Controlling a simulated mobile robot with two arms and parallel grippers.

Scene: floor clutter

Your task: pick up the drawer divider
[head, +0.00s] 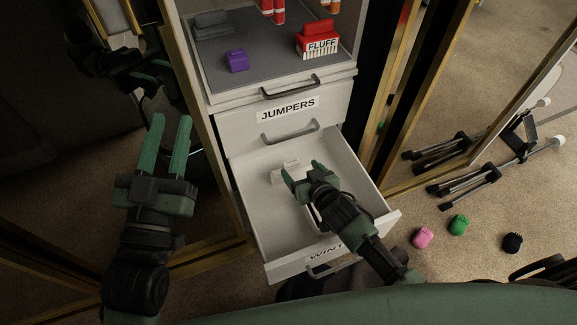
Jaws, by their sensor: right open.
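A small white piece (279,174), which looks like the drawer divider, lies in the open bottom drawer (257,213) near its back. Its near side is partly hidden by my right gripper (301,168). That gripper is open inside the drawer, with its fingertips close to the white piece; I cannot tell if they touch it. A pale edge also shows beside my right wrist, too covered to make out. My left gripper (170,120) is open and empty, left of the drawers, in front of the mirrored door.
The closed JUMPERS drawer (286,118) sits above the open one. A shelf over it holds a purple item (237,61) and a red FLUFF box (318,42). Pink (423,238), green (459,225) and black (512,243) bundles lie on the carpet at right. Gold-framed mirrored doors flank the drawers.

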